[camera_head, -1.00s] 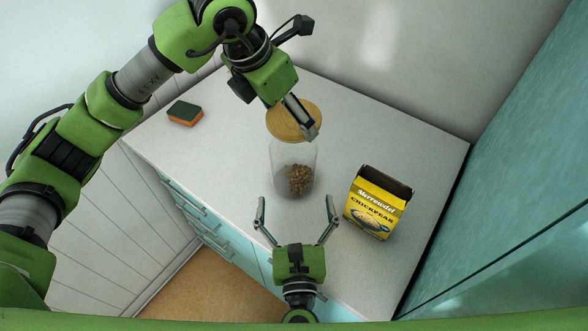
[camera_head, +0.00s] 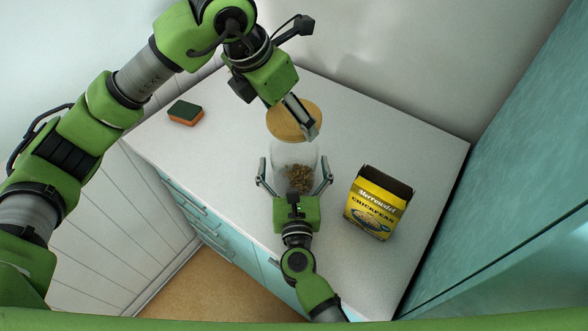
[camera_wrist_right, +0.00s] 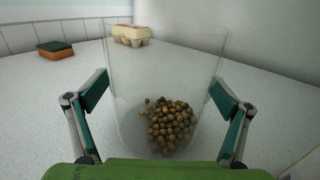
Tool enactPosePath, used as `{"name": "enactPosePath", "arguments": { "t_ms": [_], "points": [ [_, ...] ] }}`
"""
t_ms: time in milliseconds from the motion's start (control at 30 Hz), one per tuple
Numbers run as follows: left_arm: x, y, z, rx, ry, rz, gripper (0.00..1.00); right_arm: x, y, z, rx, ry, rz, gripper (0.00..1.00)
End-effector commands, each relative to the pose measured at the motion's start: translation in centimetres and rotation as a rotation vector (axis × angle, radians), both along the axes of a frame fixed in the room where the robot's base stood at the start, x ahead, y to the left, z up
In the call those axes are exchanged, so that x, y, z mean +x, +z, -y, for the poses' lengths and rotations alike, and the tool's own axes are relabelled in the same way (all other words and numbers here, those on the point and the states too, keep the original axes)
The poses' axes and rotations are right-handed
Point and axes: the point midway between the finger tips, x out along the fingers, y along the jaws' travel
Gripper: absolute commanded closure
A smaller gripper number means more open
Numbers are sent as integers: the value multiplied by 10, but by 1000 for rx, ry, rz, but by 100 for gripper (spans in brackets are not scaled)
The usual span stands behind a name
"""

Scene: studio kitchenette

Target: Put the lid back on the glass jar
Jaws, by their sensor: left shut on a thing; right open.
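The clear glass jar (camera_head: 290,158) stands upright on the counter with round brown chickpeas in its bottom; it fills the middle of the right wrist view (camera_wrist_right: 165,75). The round wooden lid (camera_head: 285,122) is over the jar's top in the head view. My left gripper (camera_head: 306,122) is shut on the lid at its right side. The wrist view shows no lid at the jar's top, so the lid seems to be above it. My right gripper (camera_head: 294,170) is open, with one finger on each side of the jar. I cannot tell whether they touch it.
A yellow chickpea box (camera_head: 378,204) with an open top stands right of the jar. A green and orange sponge (camera_head: 185,113) lies at the left. The right wrist view shows an egg carton (camera_wrist_right: 131,36) behind the jar. The counter (camera_head: 225,150) is clear between sponge and jar.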

Motion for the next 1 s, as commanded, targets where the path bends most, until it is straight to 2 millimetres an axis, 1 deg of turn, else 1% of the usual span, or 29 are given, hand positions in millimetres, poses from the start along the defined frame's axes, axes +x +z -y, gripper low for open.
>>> {"name": "enactPosePath", "arguments": {
  "t_ms": [33,67,100,167,200,267,300,467,567,700,800,1000],
  "points": [
    [0,0,0,0,0,0,50,0,0,0,0,0,0,6],
    [0,0,0,0,0,0,50,0,0,0,0,0,0,9],
    [0,0,0,0,0,0,50,0,0,0,0,0,0,19],
    [0,0,0,-1,0,1,50,0,0,0,0,0,0,35],
    [0,0,0,-1,0,1,50,0,0,0,0,0,0,45],
    [0,0,0,-1,0,1,50,0,0,0,0,-1,0,61],
    [0,0,0,-1,0,1,50,0,0,0,0,-1,0,65],
    [0,-5,0,1,0,-1,50,0,0,0,0,0,1,65],
    [0,-18,0,2,0,-3,50,0,0,0,0,-1,1,65],
    [0,-39,-1,2,0,-2,50,0,0,0,0,-1,1,65],
    [0,-49,0,2,-1,0,50,0,0,0,0,-1,1,65],
    [0,-49,0,1,0,2,50,0,0,0,0,0,0,65]
  ]
}}
